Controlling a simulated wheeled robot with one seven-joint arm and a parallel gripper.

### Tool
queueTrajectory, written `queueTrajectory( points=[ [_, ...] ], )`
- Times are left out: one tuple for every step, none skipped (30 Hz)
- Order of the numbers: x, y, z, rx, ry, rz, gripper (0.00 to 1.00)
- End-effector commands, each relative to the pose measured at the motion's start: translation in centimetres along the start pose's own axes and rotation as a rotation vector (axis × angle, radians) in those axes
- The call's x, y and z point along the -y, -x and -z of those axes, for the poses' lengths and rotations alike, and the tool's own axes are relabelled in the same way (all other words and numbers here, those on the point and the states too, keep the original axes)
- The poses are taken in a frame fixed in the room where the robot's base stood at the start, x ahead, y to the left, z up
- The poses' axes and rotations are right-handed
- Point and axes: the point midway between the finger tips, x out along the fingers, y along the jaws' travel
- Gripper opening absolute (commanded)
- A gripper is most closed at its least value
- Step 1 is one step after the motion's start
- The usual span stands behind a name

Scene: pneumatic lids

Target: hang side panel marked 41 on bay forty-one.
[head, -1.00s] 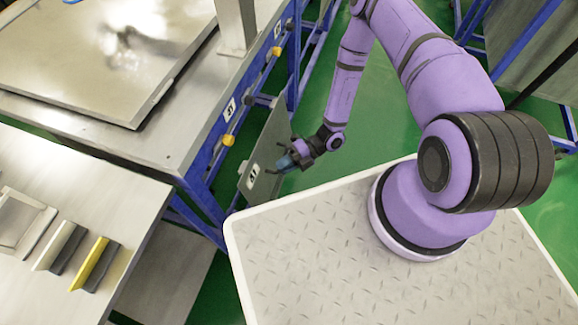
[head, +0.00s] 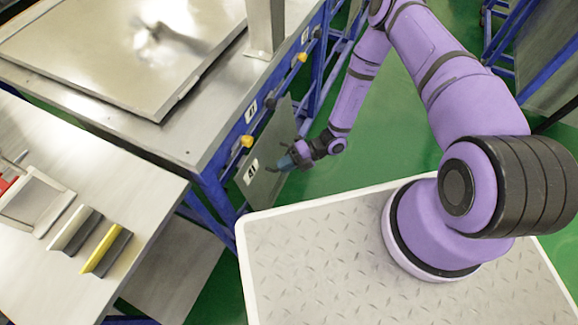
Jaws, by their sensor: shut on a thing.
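The side panel (head: 274,142) is a thin grey-green plate with a white label that seems to read 41 near its lower corner. It hangs on edge beside the blue side frame of the bench. My gripper (head: 284,162) is shut on the panel's near right edge. The bay's blue rail (head: 225,149) carries a white tag (head: 252,109) that appears to read 41. Yellow knobs (head: 247,141) stick out from the rail; one is close to the panel's upper left edge. I cannot tell whether the panel touches the rail or knobs.
The steel bench (head: 185,140) carries a large flat lid (head: 110,75) and a post (head: 264,30). A nearer table (head: 120,185) at left holds yellow (head: 100,250) and grey angled pieces. Another blue rack (head: 500,50) stands at upper right. Green floor is open between.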

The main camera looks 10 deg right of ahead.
Motion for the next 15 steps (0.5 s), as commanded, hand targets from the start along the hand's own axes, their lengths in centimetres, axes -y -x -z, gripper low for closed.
queueTrajectory(
  points=[
    [-0.2, -0.2, -0.2, -0.001, 0.002, -0.002, 0.0],
    [-0.3, -0.3, -0.3, -0.001, 0.003, -0.002, 0.0],
    [-0.3, -0.5, -0.4, -0.001, 0.003, -0.003, 0.0],
    [-0.4, -0.6, -0.5, -0.001, 0.002, -0.003, 0.0],
    [-0.5, -0.7, -0.6, -0.001, 0.002, -0.003, 0.0],
    [-0.6, -0.8, -0.8, -0.001, 0.002, -0.003, 0.0],
    [-0.6, -1.0, -0.9, 0.0, 0.002, -0.003, 0.0],
    [-0.7, -1.1, -1.0, 0.0, 0.001, -0.003, 0.0],
    [-0.7, -1.2, -1.2, 0.0, 0.001, -0.003, 0.0],
    [-0.8, -1.3, -1.3, 0.0, 0.001, -0.003, 0.0],
    [-0.8, -1.4, -1.4, 0.0, 0.002, -0.003, 0.0],
    [-0.9, -1.5, -1.6, 0.0, 0.002, -0.003, 0.0],
    [-1.0, -1.6, -1.7, 0.0, 0.002, -0.003, 0.0],
    [-1.0, -1.7, -1.8, 0.0, 0.002, -0.003, 0.0],
    [-1.1, -1.9, -1.9, 0.0, 0.002, -0.003, 0.0]
  ],
)
